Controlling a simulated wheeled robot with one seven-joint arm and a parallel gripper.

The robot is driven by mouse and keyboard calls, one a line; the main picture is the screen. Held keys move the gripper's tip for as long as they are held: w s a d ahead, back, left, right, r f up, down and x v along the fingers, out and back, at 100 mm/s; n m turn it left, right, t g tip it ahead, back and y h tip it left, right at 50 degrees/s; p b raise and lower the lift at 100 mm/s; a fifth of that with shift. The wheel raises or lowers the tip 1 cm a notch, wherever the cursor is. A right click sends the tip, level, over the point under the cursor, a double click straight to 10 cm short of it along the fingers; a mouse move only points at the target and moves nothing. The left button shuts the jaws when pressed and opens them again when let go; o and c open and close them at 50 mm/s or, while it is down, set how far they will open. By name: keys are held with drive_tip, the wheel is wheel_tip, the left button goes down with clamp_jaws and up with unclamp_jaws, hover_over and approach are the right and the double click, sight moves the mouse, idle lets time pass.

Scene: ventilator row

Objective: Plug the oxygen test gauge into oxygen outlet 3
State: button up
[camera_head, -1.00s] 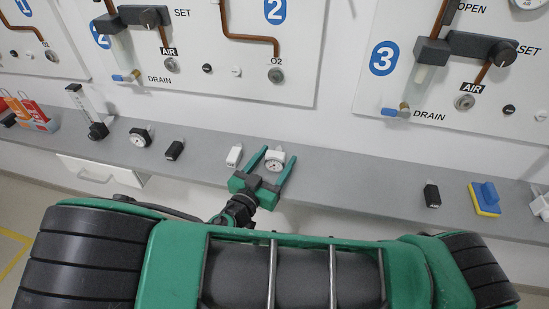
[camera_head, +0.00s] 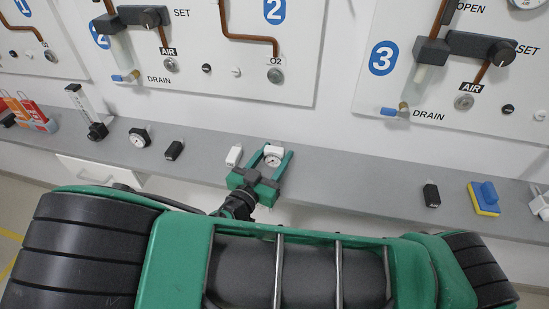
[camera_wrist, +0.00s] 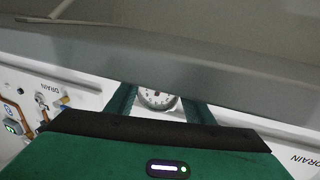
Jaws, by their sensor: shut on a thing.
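A white gauge with a round dial (camera_head: 272,157) stands on the grey shelf near the middle of the head view. It is the likely oxygen test gauge, but no label on it can be read. My gripper (camera_head: 271,163) is shut on it, one green finger on each side. In the wrist view the dial (camera_wrist: 157,97) shows between the two green fingers (camera_wrist: 160,102). Panel 3 (camera_head: 440,75) is at the upper right; its AIR outlet (camera_head: 464,101) shows. Oxygen outlet 3 is not in view. An O2 outlet (camera_head: 275,76) is on panel 2.
On the grey shelf (camera_head: 340,178) stand a white block (camera_head: 234,156), another dial gauge (camera_head: 139,137), black blocks (camera_head: 174,150) and (camera_head: 431,195), a flowmeter (camera_head: 90,112) and a blue-yellow block (camera_head: 485,198). The shelf right of my gripper is clear up to the black block.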

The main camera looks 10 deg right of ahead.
idle(0.3)
drive_tip(key=s+d+v, duration=0.1)
drive_tip(key=d+v, duration=0.1)
drive_tip(key=v, duration=1.1)
drive_tip(key=shift+s, duration=0.65)
idle(0.3)
drive_tip(key=shift+w+r, duration=0.1)
idle(1.4)
